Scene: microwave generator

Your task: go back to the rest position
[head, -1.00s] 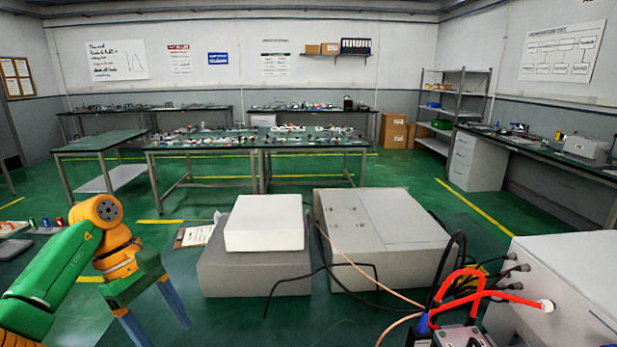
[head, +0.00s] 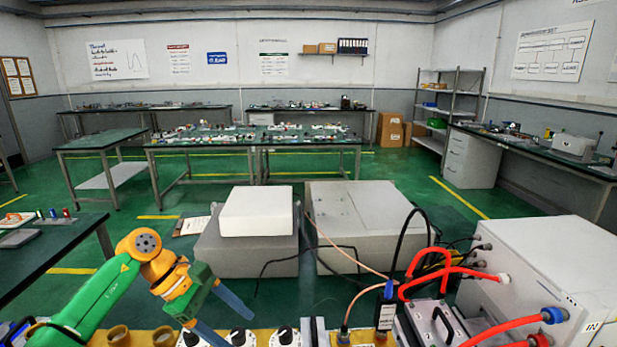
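My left arm, green and orange, comes in from the lower left. Its gripper (head: 239,328) has two blue fingers spread apart with nothing between them, so it is open and empty. It hangs in front of the grey and white boxes, over the near edge of the bench. My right gripper is not in view.
A bench edge with round knobs (head: 238,337) lies along the bottom. A white unit (head: 545,265) with red hoses (head: 428,268) and cables stands at right. A white box (head: 257,211) on a grey one and a wide grey box (head: 365,220) stand ahead. A dark table (head: 50,255) is at left.

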